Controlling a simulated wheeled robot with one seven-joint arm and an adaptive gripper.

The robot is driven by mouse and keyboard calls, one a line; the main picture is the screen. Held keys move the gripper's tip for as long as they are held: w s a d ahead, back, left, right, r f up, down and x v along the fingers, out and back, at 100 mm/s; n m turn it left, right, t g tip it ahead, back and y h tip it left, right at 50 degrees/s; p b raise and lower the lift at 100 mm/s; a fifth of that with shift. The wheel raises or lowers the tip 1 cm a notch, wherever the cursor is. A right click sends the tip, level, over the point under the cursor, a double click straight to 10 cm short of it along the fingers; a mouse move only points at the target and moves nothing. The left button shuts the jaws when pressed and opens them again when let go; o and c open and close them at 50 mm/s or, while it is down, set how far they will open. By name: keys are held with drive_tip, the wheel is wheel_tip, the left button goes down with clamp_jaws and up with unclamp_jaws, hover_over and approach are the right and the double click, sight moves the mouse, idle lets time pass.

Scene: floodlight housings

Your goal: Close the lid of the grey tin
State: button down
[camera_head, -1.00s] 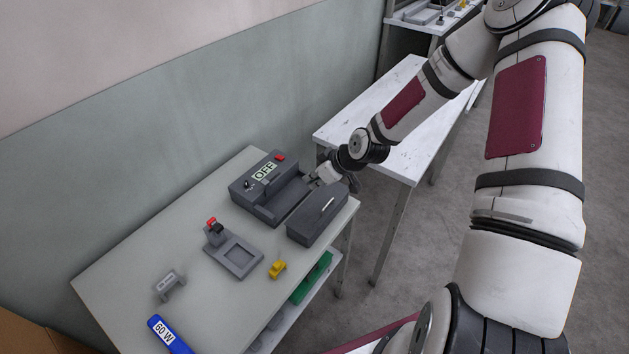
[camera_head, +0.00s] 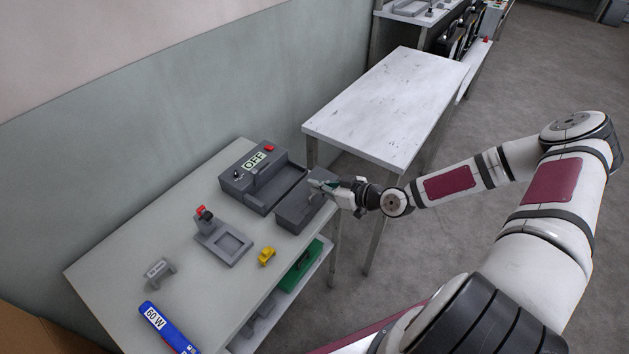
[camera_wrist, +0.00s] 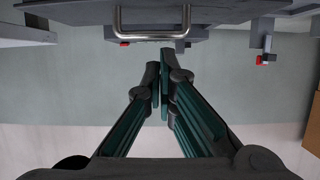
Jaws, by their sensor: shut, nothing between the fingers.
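In the wrist view the fingers (camera_wrist: 163,72) are shut and empty. A silver handle (camera_wrist: 152,33) on a grey surface shows just beyond the fingertips. I cannot tell whether they touch it.
A grey fixture with a red knob (camera_head: 222,240), a yellow part (camera_head: 266,256), a grey bracket (camera_head: 158,272) and a blue 60 W box (camera_head: 167,328) lie nearer. A white table (camera_head: 385,105) behind is bare.

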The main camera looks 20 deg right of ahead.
drive_tip(key=shift+s+d+f, duration=0.15)
drive_tip(key=shift+s+f, duration=0.05)
drive_tip(key=shift+f, duration=0.2)
drive_tip(key=shift+s+d+f, duration=0.15)
drive_tip(key=shift+s+f, duration=0.05)
drive_tip(key=shift+f, duration=0.2)
drive_tip(key=shift+r, duration=0.1)
drive_tip(key=f+v, duration=0.1)
drive_tip(key=v, duration=0.8)
drive_tip(key=shift+s+d, duration=0.2)
drive_tip(key=shift+s, duration=0.1)
